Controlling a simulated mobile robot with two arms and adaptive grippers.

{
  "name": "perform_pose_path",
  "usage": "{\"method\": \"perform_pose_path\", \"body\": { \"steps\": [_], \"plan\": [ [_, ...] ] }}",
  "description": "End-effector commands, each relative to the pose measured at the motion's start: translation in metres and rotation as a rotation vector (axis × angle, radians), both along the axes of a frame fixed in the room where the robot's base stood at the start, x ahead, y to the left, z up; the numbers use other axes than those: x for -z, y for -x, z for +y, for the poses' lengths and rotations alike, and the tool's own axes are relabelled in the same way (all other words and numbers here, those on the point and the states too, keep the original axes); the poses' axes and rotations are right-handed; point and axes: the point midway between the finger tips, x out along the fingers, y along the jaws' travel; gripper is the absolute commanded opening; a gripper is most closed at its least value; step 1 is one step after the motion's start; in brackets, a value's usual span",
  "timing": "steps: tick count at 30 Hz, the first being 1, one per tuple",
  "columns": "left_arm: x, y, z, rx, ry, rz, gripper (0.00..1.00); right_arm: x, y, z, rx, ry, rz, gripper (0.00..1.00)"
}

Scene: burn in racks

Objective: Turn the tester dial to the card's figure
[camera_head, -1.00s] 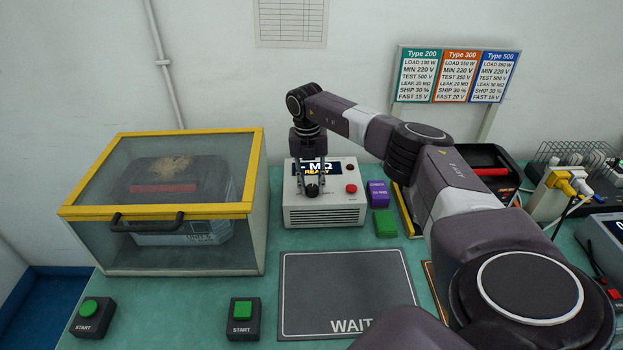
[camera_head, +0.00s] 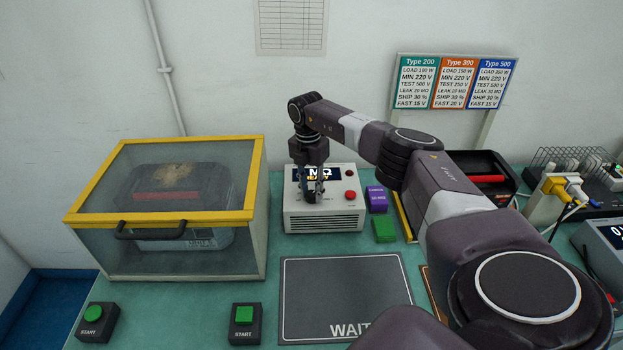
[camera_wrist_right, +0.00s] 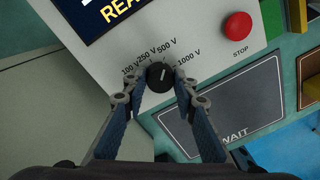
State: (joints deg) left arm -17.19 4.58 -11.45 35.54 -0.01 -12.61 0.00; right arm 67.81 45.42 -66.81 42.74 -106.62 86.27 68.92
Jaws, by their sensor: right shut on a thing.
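The tester (camera_head: 325,212) is a pale box at the back of the bench with a lit screen reading MΩ. Its black dial (camera_wrist_right: 160,75) has marks 100 V, 250 V, 500 V and 1000 V in the right wrist view. The dial's white line points at about 500 V. My right gripper (camera_head: 312,194) is shut on the dial, one finger on each side. The card board (camera_head: 455,80) on the wall side lists Type 200 with test 500 V, Type 300 with 250 V and Type 500 with 500 V. My left gripper is out of view.
A red stop button (camera_wrist_right: 237,26) is right of the dial. Purple (camera_head: 377,196) and green (camera_head: 384,229) blocks lie beside the tester. A yellow-framed clear box (camera_head: 250,218) holding a unit stands left. A dark WAIT mat (camera_head: 345,290) lies bare in front. Two START buttons sit near the front.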

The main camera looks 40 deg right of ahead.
Motion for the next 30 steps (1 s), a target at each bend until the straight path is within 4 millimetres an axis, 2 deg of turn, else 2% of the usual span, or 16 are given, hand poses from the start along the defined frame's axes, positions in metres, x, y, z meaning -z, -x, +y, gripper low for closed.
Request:
{"method": "perform_pose_path", "body": {
  "steps": [10,11,15,25,30],
  "plan": [
    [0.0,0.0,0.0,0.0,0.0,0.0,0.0,-0.002,-0.002,-0.002,0.003,0.002,-0.007,0.02],
    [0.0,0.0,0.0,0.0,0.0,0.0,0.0,-0.002,-0.002,-0.002,0.003,0.002,-0.007,0.27],
    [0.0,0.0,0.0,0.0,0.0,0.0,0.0,-0.002,-0.001,-0.001,0.003,0.002,-0.006,0.43],
    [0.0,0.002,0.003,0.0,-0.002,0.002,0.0,-0.003,-0.001,0.0,0.001,0.0,-0.002,0.44],
    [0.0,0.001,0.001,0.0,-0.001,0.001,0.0,-0.025,-0.003,-0.001,0.0,0.001,-0.005,0.44]
  ]
}}
